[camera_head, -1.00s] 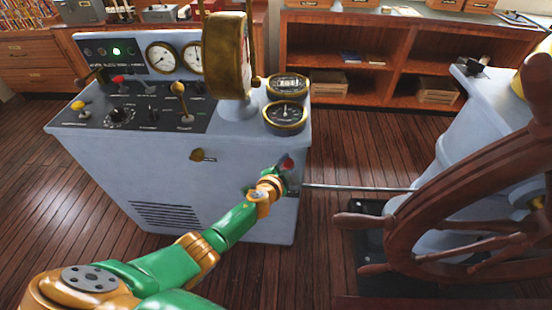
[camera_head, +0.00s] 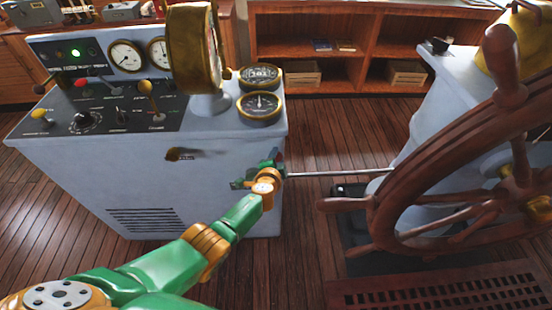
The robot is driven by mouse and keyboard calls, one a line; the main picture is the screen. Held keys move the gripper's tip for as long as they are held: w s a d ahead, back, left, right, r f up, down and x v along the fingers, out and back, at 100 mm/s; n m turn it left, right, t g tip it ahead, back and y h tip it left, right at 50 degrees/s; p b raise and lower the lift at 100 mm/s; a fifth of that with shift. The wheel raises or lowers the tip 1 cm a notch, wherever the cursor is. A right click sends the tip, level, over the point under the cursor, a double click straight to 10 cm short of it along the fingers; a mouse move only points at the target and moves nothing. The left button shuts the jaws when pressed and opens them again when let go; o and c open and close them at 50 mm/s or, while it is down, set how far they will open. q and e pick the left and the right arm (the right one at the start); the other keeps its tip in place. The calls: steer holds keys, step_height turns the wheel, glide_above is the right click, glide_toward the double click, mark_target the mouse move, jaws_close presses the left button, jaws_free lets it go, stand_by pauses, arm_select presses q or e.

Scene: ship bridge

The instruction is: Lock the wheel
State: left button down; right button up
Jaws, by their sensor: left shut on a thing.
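The ship's wheel (camera_head: 380,206) is brown wood with spoke handles, on a grey pedestal (camera_head: 418,125) at the right. A thin metal rod (camera_head: 335,174) runs between the right side of the grey console (camera_head: 215,205) and the wheel's pedestal, behind the rim. My left gripper (camera_head: 272,168) is at the console's lower right edge, by the rod's left end. It is shut on a small handle there, which its fingers mostly hide. I cannot tell how the handle joins the rod. My right gripper is out of view.
The console top carries levers with coloured knobs (camera_head: 146,88), round gauges (camera_head: 260,105) and a brass telegraph (camera_head: 192,50). Shelves (camera_head: 345,30) stand at the back. A floor grating (camera_head: 440,292) lies at the front right.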

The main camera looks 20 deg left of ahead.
arm_select(q)
steer(key=c, duration=0.7)
jaws_free()
steer(key=shift+d+f, duration=0.1)
steer(key=shift+r, duration=0.2)
steer(key=p+v, duration=0.5)
steer(key=v, duration=0.2)
steer(key=shift+f, duration=0.15)
